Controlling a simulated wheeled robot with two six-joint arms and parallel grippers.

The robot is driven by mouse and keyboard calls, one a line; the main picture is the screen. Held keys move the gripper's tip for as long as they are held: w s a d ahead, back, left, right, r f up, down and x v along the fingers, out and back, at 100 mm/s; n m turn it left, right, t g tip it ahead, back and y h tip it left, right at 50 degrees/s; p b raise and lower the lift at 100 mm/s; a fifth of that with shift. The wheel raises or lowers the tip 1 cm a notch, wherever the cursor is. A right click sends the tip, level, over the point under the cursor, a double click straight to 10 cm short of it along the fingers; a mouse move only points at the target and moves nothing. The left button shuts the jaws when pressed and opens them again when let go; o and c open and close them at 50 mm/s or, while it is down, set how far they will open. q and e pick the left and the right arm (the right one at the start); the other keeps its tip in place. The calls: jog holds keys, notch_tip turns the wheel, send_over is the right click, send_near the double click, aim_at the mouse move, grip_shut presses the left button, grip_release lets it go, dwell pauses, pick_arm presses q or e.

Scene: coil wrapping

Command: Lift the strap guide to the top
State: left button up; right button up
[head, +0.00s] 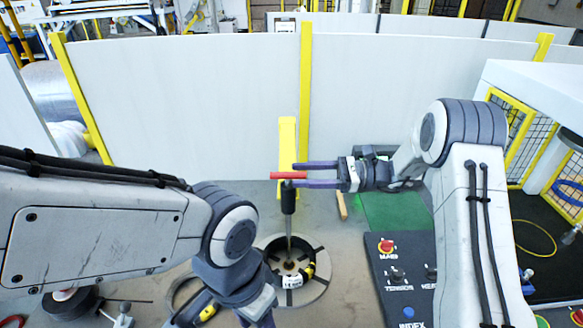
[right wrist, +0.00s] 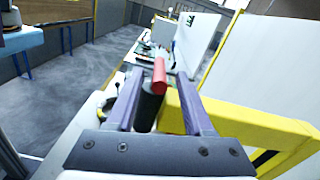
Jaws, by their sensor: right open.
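The piece that looks like the strap guide has a red crossbar (head: 288,175) on a black grip (head: 288,198), at the top of a thin rod rising from a round spoked base. My right gripper (head: 296,175) is open, with its fingertips on either side of the red bar. In the right wrist view the red bar (right wrist: 159,75) and black grip (right wrist: 148,108) stand between the two fingers; I cannot tell whether they touch. My left gripper (head: 258,312) hangs low at the bottom edge, partly cut off, its jaws unclear.
A yellow upright (head: 287,145) stands right behind the red bar. The round base (head: 311,290) has a roll and a yellow-black item in it. A control panel (head: 400,272) with a red button is at the right. White partition walls (head: 190,100) close off the back.

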aim_at(291, 174)
jog(key=shift+a+p, duration=0.4)
jog(key=shift+a, duration=1.2)
grip_shut()
